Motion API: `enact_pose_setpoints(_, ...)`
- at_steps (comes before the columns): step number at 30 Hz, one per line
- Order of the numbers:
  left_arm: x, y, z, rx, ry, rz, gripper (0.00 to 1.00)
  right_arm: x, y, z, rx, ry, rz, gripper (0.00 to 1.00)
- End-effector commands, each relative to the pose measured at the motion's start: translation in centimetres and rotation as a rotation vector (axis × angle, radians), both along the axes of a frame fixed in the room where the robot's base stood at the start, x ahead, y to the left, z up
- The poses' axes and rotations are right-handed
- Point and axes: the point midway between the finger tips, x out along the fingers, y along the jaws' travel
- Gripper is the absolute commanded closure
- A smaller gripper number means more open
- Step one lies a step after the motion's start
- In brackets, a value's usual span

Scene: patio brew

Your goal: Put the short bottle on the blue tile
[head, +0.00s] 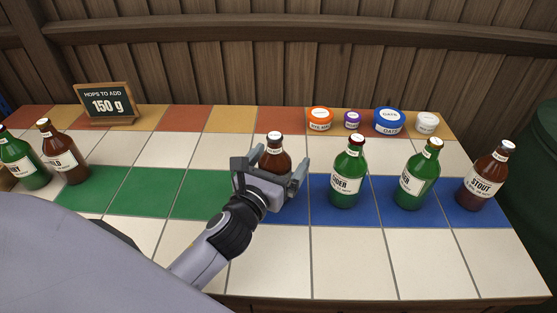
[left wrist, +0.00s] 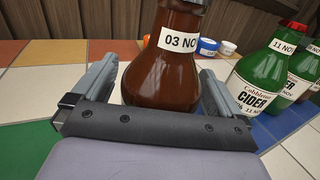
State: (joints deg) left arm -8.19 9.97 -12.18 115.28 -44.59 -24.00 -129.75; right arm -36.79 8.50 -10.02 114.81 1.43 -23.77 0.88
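A short brown bottle (head: 276,157) with a pale cap stands upright between the spread fingers of my left gripper (head: 270,178). Its base is hidden behind the gripper in the head view. In the left wrist view the brown bottle (left wrist: 163,75) rises between the two fingers (left wrist: 160,90), its label reading "03 NO". The fingers look apart from its sides, and I see no clear grip. A row of blue tiles (head: 380,217) runs right of the gripper; the one nearest it (head: 294,212) is partly covered. My right gripper is not in view.
Green bottles (head: 347,185) (head: 413,188) and a brown stout bottle (head: 482,188) stand on the blue tiles. Two more bottles (head: 66,165) (head: 24,172) stand at the left. Small tubs (head: 388,128) and a sign (head: 107,103) line the back. Front white tiles (head: 350,265) are clear.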

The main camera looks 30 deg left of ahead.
Motion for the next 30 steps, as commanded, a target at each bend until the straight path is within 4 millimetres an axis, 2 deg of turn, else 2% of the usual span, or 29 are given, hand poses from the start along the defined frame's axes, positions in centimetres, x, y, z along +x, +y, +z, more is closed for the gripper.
enact_pose_setpoints(5, 0.0, 0.0, 0.4, -0.001, 0.000, 0.000, 0.00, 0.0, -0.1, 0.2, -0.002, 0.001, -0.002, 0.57)
enact_pose_setpoints(8, -0.7, 0.0, 0.2, 0.000, 0.002, -0.001, 0.00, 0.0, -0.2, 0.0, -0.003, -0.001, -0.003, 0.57)
enact_pose_setpoints(24, -8.9, -0.5, 0.1, -0.001, 0.003, 0.000, 0.00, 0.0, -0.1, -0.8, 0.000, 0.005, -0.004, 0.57)
enact_pose_setpoints(30, -11.0, -0.6, 0.2, 0.000, 0.001, 0.001, 0.00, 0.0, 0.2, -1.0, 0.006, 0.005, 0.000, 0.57)
